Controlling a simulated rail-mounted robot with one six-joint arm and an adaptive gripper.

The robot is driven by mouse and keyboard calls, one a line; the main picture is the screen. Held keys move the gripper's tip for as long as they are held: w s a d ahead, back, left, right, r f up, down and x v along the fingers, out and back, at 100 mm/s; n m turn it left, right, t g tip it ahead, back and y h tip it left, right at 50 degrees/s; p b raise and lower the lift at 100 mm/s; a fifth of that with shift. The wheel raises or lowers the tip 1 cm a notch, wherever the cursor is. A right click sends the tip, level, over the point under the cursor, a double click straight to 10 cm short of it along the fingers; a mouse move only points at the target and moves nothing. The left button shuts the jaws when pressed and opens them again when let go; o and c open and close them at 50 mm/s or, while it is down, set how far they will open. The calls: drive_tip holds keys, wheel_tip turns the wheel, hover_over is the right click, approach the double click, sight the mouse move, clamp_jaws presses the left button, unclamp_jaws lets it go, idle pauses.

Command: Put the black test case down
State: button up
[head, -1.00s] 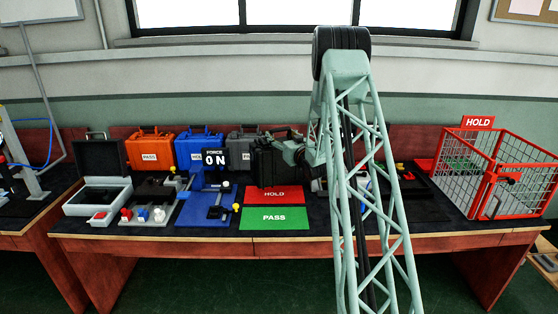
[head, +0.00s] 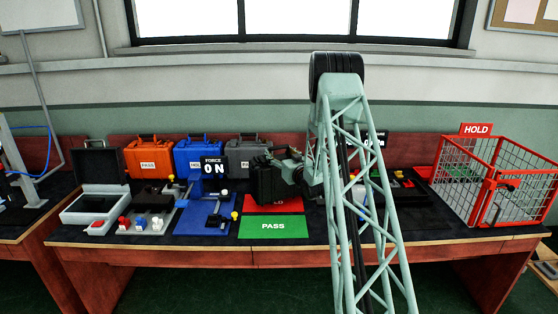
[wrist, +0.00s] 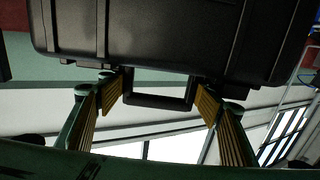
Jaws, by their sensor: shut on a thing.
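The black test case (head: 265,186) hangs from my gripper (head: 282,162), over the back left part of the red HOLD mat (head: 288,202) in the head view. It hides part of that mat. I cannot tell whether its base touches the mat. In the wrist view the case (wrist: 165,38) fills the top, with its handle (wrist: 158,101) between the two yellow-padded fingers. My gripper is shut on the handle.
The green PASS mat (head: 275,227) lies bare in front. Orange (head: 149,158), blue (head: 198,155) and grey (head: 248,150) cases stand along the back. A blue fixture (head: 205,215) sits close on the left. A red wire HOLD cage (head: 490,185) stands at the right.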

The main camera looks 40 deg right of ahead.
sight(279, 159)
drive_tip(key=shift+f, duration=1.55)
drive_tip(key=shift+f+b, duration=0.1)
drive_tip(key=shift+b, duration=0.3)
drive_tip(key=o, duration=1.6)
drive_tip(key=shift+f, duration=0.1)
drive_tip(key=p+v, duration=0.1)
drive_tip(key=v, duration=1.1)
